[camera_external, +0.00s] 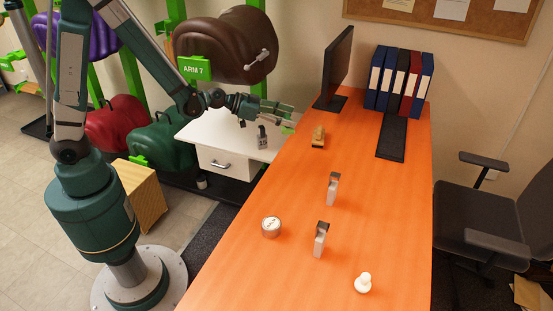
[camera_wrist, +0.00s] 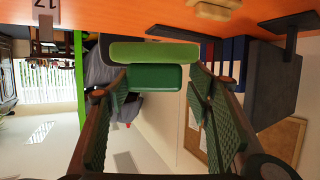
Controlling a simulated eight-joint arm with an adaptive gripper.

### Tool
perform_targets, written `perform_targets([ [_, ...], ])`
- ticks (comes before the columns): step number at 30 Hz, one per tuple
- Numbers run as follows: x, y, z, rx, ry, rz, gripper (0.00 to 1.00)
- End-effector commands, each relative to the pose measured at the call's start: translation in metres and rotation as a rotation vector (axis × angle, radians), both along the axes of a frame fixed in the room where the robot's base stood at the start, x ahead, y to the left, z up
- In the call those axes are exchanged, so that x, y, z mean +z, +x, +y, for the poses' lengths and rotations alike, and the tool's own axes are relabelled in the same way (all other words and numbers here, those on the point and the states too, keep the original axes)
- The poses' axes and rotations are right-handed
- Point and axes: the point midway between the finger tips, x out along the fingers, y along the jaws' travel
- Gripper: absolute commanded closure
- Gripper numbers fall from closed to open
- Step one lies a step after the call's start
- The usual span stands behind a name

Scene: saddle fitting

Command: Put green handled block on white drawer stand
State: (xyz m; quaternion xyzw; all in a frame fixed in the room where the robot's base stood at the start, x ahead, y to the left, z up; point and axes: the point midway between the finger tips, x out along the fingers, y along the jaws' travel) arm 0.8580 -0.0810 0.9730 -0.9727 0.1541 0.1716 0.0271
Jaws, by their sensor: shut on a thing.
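The green handled block (camera_wrist: 153,52) is between the fingers of my gripper (camera_wrist: 155,84) in the wrist view. Its long light green bar and darker green part show there. In the outside view, my gripper (camera_external: 284,112) is shut on it, raised above the far left edge of the orange desk, to the right of the white drawer stand. The block is small and partly hidden by the fingers there.
On the orange desk (camera_external: 300,185) are a tan block (camera_external: 318,138), two upright metal pieces (camera_external: 332,190) (camera_external: 320,240), a round tin (camera_external: 271,228) and a white knob (camera_external: 363,284). A monitor (camera_external: 334,65) and binders (camera_external: 398,80) stand behind. The stand top's left part looks clear.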

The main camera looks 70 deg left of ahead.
Motion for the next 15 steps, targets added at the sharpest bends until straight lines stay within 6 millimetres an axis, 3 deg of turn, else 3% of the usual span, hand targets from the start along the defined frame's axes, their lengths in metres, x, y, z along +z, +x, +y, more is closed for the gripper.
perform_targets([
  [15,-0.037,0.008,0.088,0.088,0.000,0.000,0.64],
])
